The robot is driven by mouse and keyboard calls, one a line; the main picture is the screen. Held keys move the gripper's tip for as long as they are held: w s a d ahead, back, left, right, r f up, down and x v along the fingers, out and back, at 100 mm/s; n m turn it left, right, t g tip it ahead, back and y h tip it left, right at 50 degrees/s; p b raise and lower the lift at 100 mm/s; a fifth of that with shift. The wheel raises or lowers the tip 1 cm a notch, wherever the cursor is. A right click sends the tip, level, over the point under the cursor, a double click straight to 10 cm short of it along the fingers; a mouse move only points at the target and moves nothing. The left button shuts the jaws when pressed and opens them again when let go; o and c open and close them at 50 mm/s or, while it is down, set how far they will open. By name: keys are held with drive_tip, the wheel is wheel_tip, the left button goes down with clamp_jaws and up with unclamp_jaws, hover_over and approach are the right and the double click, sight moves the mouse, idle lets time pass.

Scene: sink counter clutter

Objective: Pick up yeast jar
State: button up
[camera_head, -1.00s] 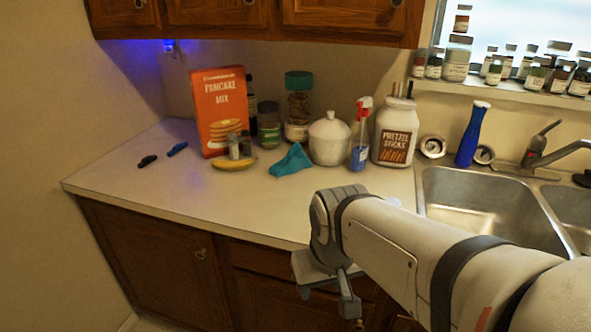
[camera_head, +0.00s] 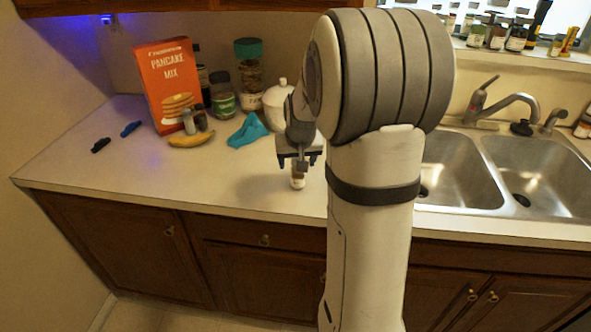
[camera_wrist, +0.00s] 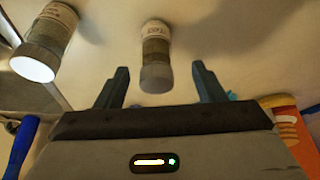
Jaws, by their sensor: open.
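A small jar (camera_head: 298,181) stands on the counter just below my gripper (camera_head: 299,162) in the head view. In the wrist view a small jar (camera_wrist: 155,55) with a pale label and greyish body lies in line with the gap between the fingers of my gripper (camera_wrist: 160,72). It looks like the yeast jar, but its label is too blurred to read surely. The fingers are apart with nothing between them, and the jar is beyond their tips. A second labelled jar (camera_wrist: 47,40) with a white end is at the upper left of the wrist view.
A blue cloth (camera_head: 247,130), a banana (camera_head: 190,140), a pancake mix box (camera_head: 170,85) and a white lidded pot (camera_head: 276,103) stand behind and left. The sink (camera_head: 535,170) is right. My arm hides the counter's middle.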

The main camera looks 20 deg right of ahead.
drive_tip(key=x, duration=0.2)
drive_tip(key=p+x, duration=0.1)
drive_tip(key=x, duration=0.1)
drive_tip(key=shift+w+d, duration=0.2)
drive_tip(key=shift+d, duration=0.1)
drive_tip(key=shift+w+f, duration=0.2)
drive_tip(key=shift+f, duration=0.3)
drive_tip(key=shift+c, duration=0.3)
drive_tip(key=c, duration=1)
